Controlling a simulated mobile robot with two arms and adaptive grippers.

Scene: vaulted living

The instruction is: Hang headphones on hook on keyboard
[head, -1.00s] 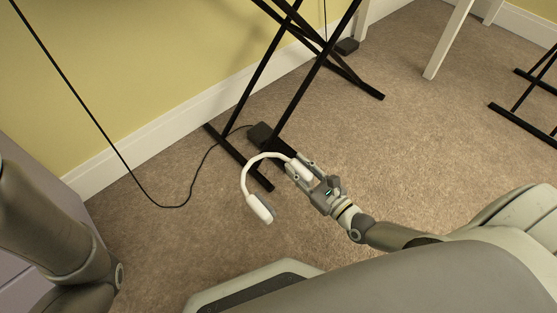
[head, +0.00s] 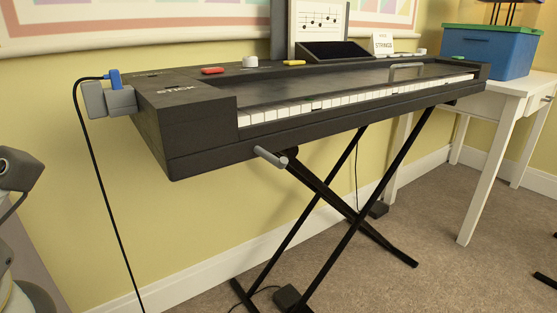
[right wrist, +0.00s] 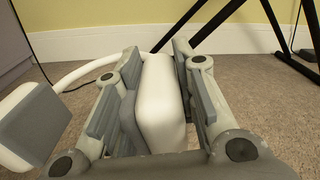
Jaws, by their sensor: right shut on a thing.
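The black keyboard (head: 200,140) stands on a crossed black stand against the yellow wall in the head view. A grey peg-like hook (head: 270,157) sticks out below its front edge, with nothing on it. The white headphones (right wrist: 160,100) show in the right wrist view. My right gripper (right wrist: 155,85) is shut on one earcup of them. The white band curves off to the left, and the other earcup, with a grey pad (right wrist: 33,122), hangs at the left. The right gripper is outside the head view. My left gripper does not show; only part of my arm is at the left edge.
A grey bracket with a blue plug (head: 115,79) and a hanging cable is at the keyboard's left end. A white table (head: 490,105) with a blue box (head: 492,52) stands at the right. Stand legs (head: 340,220) cross below the keyboard.

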